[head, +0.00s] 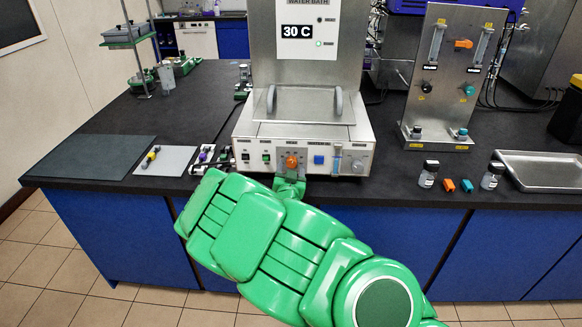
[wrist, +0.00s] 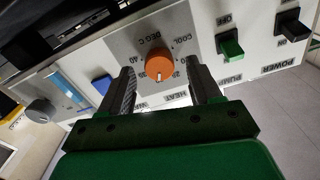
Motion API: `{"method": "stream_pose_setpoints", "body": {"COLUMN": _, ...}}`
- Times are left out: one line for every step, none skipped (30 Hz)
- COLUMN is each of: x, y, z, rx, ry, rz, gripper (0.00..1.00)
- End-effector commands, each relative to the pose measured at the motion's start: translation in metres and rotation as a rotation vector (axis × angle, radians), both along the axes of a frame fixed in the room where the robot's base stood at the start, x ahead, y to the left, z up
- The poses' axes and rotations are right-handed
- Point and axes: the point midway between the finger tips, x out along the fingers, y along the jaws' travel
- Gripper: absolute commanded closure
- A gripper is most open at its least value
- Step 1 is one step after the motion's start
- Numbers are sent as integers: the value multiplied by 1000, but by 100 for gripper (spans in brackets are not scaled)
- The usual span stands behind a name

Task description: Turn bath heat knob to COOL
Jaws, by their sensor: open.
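The orange bath heat knob (head: 291,162) is on the front panel of the water bath (head: 250,143). In the wrist view the knob (wrist: 159,64) has a white pointer line toward the bottom of the picture, among the number marks; COOL is printed on the opposite side. My gripper (wrist: 160,85) is open, with one finger on each side of the knob and a visible gap to it on both sides. In the head view my gripper (head: 290,180) is in front of the panel, partly hidden by my green arm. The display (head: 297,31) reads 30 C.
A green switch (wrist: 231,46) and a black power switch (wrist: 291,37) sit beside the knob, with a blue button (wrist: 102,84) on the other side. Bottles (head: 428,174), orange pieces and a metal tray (head: 540,170) are on the bench at right.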

Motion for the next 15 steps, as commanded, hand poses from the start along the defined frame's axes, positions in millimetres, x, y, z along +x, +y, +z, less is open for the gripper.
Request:
{"method": "stream_pose_setpoints", "body": {"x": 4, "y": -1, "z": 0, "rx": 0, "ry": -1, "rz": -1, "gripper": 37}}
{"method": "stream_pose_setpoints", "body": {"x": 6, "y": -1, "z": 0, "rx": 0, "ry": -1, "rz": -1, "gripper": 37}}
{"method": "stream_pose_setpoints", "body": {"x": 8, "y": -1, "z": 0, "rx": 0, "ry": 0, "rz": -2, "gripper": 37}}
{"method": "stream_pose_setpoints", "body": {"x": 10, "y": -1, "z": 0, "rx": 0, "ry": 0, "rz": -2, "gripper": 37}}
{"method": "stream_pose_setpoints", "body": {"x": 12, "y": -1, "z": 0, "rx": 0, "ry": 0, "rz": -2, "gripper": 37}}
{"method": "stream_pose_setpoints", "body": {"x": 13, "y": -1, "z": 0, "rx": 1, "ry": 1, "rz": -2, "gripper": 37}}
{"method": "stream_pose_setpoints", "body": {"x": 14, "y": 0, "z": 0, "rx": 1, "ry": 1, "rz": -1, "gripper": 37}}
{"method": "stream_pose_setpoints", "body": {"x": 15, "y": 0, "z": 0, "rx": 1, "ry": 1, "rz": -1, "gripper": 37}}
{"method": "stream_pose_setpoints", "body": {"x": 16, "y": 0, "z": 0, "rx": 1, "ry": 2, "rz": -1, "gripper": 37}}
{"method": "stream_pose_setpoints", "body": {"x": 17, "y": 0, "z": -1, "rx": 1, "ry": 2, "rz": -1, "gripper": 37}}
{"method": "stream_pose_setpoints", "body": {"x": 17, "y": 0, "z": 0, "rx": 1, "ry": 2, "rz": -1, "gripper": 37}}
{"method": "stream_pose_setpoints", "body": {"x": 18, "y": 0, "z": -1, "rx": 1, "ry": 2, "rz": -1, "gripper": 37}}
{"method": "stream_pose_setpoints", "body": {"x": 18, "y": 0, "z": -1, "rx": 1, "ry": 2, "rz": -1, "gripper": 37}}
{"method": "stream_pose_setpoints", "body": {"x": 18, "y": 0, "z": -1, "rx": 1, "ry": 2, "rz": -1, "gripper": 37}}
{"method": "stream_pose_setpoints", "body": {"x": 18, "y": 0, "z": -1, "rx": 1, "ry": 2, "rz": -1, "gripper": 37}}
